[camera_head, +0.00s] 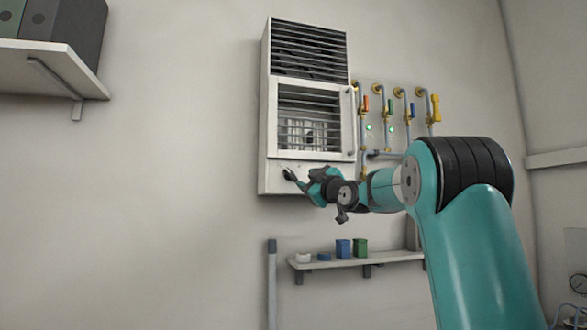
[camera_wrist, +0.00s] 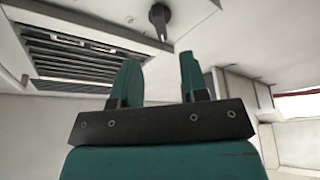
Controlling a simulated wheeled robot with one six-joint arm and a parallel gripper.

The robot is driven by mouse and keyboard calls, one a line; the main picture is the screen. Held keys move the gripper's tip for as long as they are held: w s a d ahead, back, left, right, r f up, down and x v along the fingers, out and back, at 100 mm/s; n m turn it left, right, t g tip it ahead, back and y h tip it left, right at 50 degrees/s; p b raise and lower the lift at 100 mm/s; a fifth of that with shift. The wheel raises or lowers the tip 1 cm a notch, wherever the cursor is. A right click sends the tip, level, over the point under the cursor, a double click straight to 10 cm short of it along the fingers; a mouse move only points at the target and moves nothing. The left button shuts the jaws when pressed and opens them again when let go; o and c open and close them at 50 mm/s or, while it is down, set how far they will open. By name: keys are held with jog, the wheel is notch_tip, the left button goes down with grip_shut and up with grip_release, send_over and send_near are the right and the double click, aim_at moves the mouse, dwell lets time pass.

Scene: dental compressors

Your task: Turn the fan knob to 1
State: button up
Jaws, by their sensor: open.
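The fan knob (camera_wrist: 160,20) is dark and sits on the pale panel, near the top middle of the wrist view. In the head view the dark knob (camera_head: 289,174) shows at the lower left of the white wall unit (camera_head: 267,110). My gripper (camera_wrist: 160,62) is open, with its two teal fingers apart and nothing between them. The knob appears beyond the fingertips, roughly in line with the gap, and no contact shows. In the head view my gripper (camera_head: 308,180) is just right of the knob. I cannot read any number marks around the knob.
The unit has a louvred grille (camera_head: 308,50) and a framed window (camera_head: 308,118) above the knob. Pipes with coloured valve handles (camera_head: 436,108) are to its right. A small shelf (camera_head: 350,263) with several small items is below.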

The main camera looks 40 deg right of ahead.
aim_at(293, 176)
jog(key=p+x, duration=0.3)
jog(key=x, duration=0.4)
jog(key=shift+a+r, duration=0.1)
jog(key=shift+r, duration=0.05)
jog(key=shift+w+p, duration=0.4)
jog(key=shift+w, duration=0.3)
jog(key=shift+c, duration=0.4)
grip_shut()
